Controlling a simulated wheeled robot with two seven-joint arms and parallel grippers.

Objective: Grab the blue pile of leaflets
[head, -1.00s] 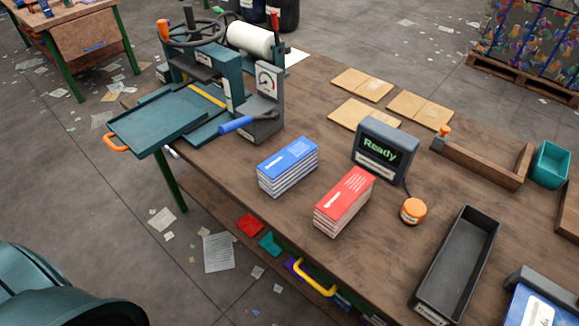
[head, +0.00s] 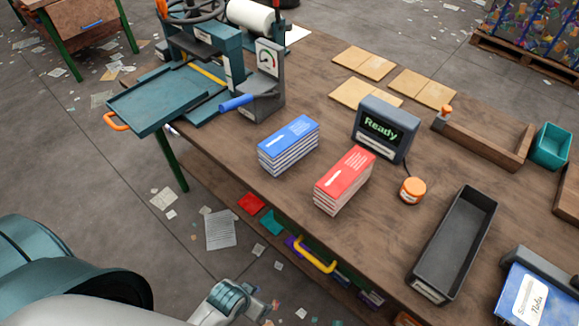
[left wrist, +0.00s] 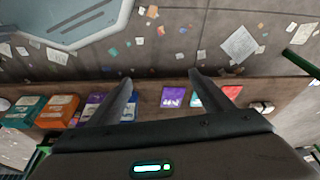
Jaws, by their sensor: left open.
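The blue pile of leaflets (head: 288,146) lies on the brown workbench (head: 230,180) in the head view, left of the red pile of leaflets (head: 344,181), with a small gap between them. A link of my left arm shows at the bottom of the head view, well short of the bench top, but its gripper is out of that picture. In the left wrist view my left gripper (left wrist: 161,80) is open with nothing between its fingers. It faces the floor and a shelf with coloured packs, and I cannot make out the blue pile there. My right gripper is in neither view.
A teal press (head: 205,60) with a tray stands left of the piles. A yellow handle (head: 315,257) juts from the bench's near side.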

